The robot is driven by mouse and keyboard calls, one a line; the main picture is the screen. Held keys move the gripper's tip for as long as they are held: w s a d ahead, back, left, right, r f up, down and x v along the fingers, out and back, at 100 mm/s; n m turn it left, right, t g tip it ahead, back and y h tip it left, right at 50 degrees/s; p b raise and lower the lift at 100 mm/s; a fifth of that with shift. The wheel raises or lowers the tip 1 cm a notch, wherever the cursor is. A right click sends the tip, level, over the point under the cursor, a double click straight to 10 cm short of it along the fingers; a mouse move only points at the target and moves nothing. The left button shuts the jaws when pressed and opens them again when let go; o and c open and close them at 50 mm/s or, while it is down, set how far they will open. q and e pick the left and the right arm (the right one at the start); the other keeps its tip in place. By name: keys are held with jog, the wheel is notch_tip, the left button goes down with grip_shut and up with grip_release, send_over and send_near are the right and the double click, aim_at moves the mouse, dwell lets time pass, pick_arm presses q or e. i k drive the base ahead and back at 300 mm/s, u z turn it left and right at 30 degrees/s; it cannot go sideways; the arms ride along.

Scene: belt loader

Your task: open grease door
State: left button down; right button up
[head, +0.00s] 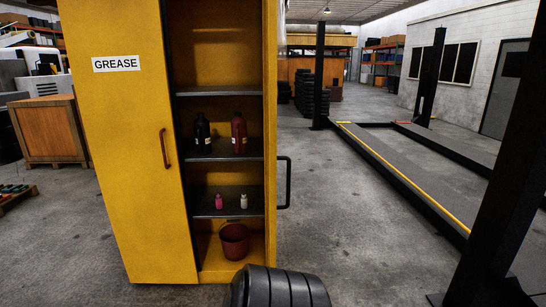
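The yellow grease door (125,170) carries a white GREASE label (116,63). It covers the left part of a tall yellow cabinet (235,272) and looks closed, though a small gap at its edge would be hard to tell. Its dark red vertical handle (165,148) is near its right edge. The right part of the cabinet stands open, showing dark shelves.
Dark bottles (239,132), small bottles (219,201) and a red bucket (234,241) sit inside the cabinet. A black handle (288,182) sticks out at its right. Open floor (350,220) lies right, before a lift (410,170).

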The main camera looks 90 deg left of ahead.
aim_at(115, 50)
jog(key=u, duration=1)
jog(key=i, duration=1.05)
jog(key=u, duration=2)
jog(key=i, duration=1)
jog(key=u, duration=0.45)
